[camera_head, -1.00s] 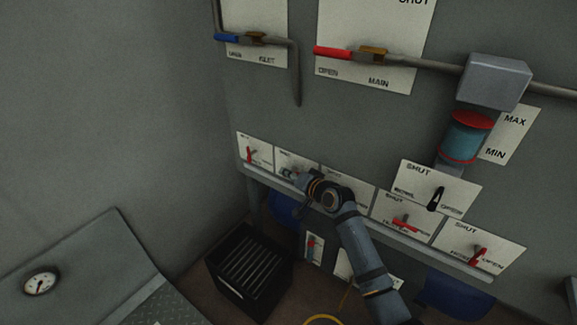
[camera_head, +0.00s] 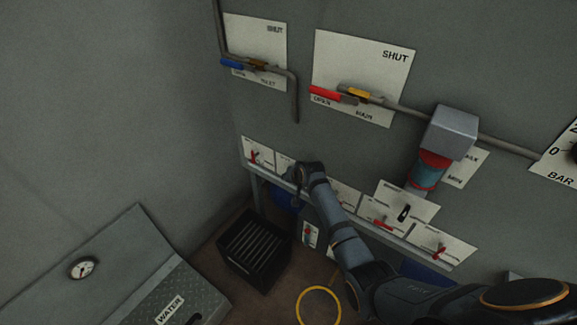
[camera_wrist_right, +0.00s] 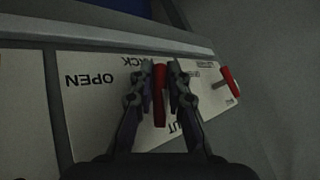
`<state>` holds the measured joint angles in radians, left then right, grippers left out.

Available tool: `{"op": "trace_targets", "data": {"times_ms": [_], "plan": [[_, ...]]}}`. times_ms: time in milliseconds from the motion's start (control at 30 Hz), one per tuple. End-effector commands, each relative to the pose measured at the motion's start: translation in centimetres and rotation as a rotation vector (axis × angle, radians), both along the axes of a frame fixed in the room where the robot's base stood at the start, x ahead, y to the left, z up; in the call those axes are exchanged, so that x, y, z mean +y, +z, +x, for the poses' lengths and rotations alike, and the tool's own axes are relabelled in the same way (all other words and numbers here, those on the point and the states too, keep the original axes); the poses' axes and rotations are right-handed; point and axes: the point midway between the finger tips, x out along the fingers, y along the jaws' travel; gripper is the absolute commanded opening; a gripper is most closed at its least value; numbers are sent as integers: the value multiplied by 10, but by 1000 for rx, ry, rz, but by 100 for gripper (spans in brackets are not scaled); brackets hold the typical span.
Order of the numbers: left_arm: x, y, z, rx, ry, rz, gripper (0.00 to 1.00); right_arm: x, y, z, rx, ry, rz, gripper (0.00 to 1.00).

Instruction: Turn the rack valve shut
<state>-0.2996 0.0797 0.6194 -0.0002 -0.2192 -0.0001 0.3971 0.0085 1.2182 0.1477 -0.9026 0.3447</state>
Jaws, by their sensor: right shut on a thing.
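The rack valve's red handle (camera_wrist_right: 160,105) stands between my right gripper's fingers in the right wrist view. My right gripper (camera_wrist_right: 160,72) is shut on it. The handle lies along the picture's vertical on a white placard (camera_wrist_right: 90,115), which appears upside down. Its OPEN is at the left, and the end of SHUT shows below, beside the handle. The handle's pivot is hidden by the fingers. In the head view, my right arm reaches to the second placard (camera_head: 284,165) in the low row, and its wrist hides the valve. My left gripper is not in view.
A neighbouring red valve handle (camera_head: 254,157) is close to the left, and also shows in the wrist view (camera_wrist_right: 230,82). More valve placards (camera_head: 445,246) line the row to the right. A black slatted crate (camera_head: 252,250) stands on the floor below.

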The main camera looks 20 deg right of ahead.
Motion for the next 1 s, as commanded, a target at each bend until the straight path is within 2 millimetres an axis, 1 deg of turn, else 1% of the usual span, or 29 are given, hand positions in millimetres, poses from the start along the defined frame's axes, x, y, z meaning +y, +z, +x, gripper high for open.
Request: {"op": "trace_targets", "data": {"times_ms": [33, 200, 600, 1000], "plan": [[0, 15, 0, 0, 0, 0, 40, 1, 8, 0, 36, 0, -24, 0], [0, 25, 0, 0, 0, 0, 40, 0, 3, 0, 147, 1, -112, 0], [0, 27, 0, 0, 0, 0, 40, -1, -1, -1, 316, 1, -246, 0], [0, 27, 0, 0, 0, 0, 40, -2, -2, -2, 357, 0, -277, 0]]}}
